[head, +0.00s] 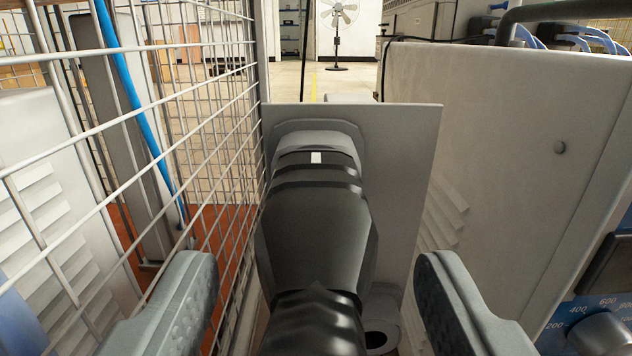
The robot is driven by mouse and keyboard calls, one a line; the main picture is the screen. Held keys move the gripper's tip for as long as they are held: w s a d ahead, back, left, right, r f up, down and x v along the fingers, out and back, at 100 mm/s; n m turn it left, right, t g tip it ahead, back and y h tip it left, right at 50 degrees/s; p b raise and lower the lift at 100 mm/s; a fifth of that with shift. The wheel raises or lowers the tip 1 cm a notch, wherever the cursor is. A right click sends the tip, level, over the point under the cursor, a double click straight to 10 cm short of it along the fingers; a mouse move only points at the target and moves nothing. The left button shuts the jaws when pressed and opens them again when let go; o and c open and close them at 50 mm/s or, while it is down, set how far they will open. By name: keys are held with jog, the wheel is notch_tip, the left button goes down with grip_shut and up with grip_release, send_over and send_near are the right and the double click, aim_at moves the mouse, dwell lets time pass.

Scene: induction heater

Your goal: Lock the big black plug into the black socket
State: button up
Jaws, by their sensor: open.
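The big black plug (318,225) is in the middle of the head view, with a thick ribbed body running toward me. Its far end meets a grey housing on a flat grey panel (408,150). The black socket itself is mostly hidden behind the plug, so I cannot tell how deep the plug sits. A small white mark (316,157) shows on top near the far end. My gripper (318,285) is open, with one finger on each side of the plug's near part. Gaps show between both fingers and the plug.
A wire mesh fence (225,130) runs close along the left, near the plug and left finger. A large beige cabinet (500,130) stands at right, with a dial (598,335) at the lower right. A blue cable (130,85) hangs behind the mesh. A fan (338,30) stands far back.

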aim_at(316, 238)
jog(key=shift+w, duration=2.4)
grip_shut()
jog(key=shift+s, duration=0.1)
jog(key=shift+s, duration=0.1)
jog(key=shift+s, duration=2.8)
